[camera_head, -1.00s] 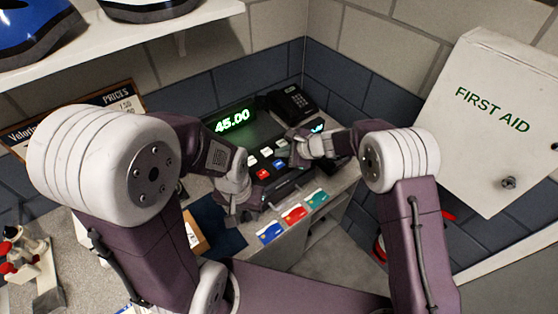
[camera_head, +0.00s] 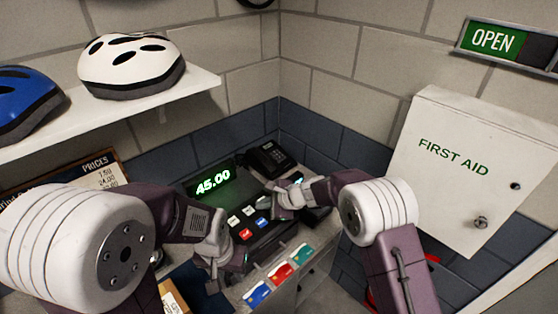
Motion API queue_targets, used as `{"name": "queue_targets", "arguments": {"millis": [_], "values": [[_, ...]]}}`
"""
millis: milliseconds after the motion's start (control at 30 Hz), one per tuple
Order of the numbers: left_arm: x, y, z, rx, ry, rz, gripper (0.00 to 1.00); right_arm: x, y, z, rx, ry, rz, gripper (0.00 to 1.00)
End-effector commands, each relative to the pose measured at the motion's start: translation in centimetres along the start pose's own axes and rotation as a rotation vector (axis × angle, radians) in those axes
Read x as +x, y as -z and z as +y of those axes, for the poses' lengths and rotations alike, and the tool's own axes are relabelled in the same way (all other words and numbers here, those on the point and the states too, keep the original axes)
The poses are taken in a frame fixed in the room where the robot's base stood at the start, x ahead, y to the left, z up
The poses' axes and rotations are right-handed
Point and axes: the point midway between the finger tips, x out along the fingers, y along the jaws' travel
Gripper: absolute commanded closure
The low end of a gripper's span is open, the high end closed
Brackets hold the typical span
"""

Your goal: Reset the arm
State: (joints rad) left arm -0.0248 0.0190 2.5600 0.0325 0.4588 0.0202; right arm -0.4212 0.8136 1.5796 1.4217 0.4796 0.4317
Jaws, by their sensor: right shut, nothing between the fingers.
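My left arm comes in from the left, and its gripper (camera_head: 222,278) hangs over the counter at the front left of the cash register (camera_head: 260,245). The left fingers are small and partly hidden, so their opening is unclear. My right gripper (camera_head: 268,210) is shut and empty. It points left over the right side of the register, close to its keys. I cannot tell whether it touches the register. The register display (camera_head: 212,182) reads 45.00 in green.
Several coloured cards (camera_head: 279,272) lie along the counter's front edge. A black phone (camera_head: 268,159) stands behind the register. A first aid cabinet (camera_head: 455,175) is on the right wall. A shelf with a white helmet (camera_head: 130,65) and a blue helmet (camera_head: 25,98) is at upper left.

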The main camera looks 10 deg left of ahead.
Motion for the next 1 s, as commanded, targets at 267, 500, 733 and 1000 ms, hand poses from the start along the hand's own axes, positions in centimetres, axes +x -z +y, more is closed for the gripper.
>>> {"name": "queue_targets", "arguments": {"millis": [267, 500, 733, 1000], "values": [[3.8, -0.4, -0.1, 0.000, 0.000, 0.000, 0.64, -4.2, 4.0, -3.9, 0.016, 0.139, 0.040, 1.00], [8.7, -0.9, -0.2, 0.000, 0.000, 0.000, 0.64, -14.4, 13.2, 8.0, -0.351, -0.069, 0.287, 1.00], [9.8, -1.0, -0.2, 0.000, 0.000, 0.000, 0.64, -20.4, 17.6, 24.2, -0.881, -0.531, 0.327, 1.00], [9.6, -1.0, -0.2, 0.000, 0.000, 0.000, 0.64, -22.1, 18.9, 29.2, -1.201, -0.764, 0.220, 1.00]]}}
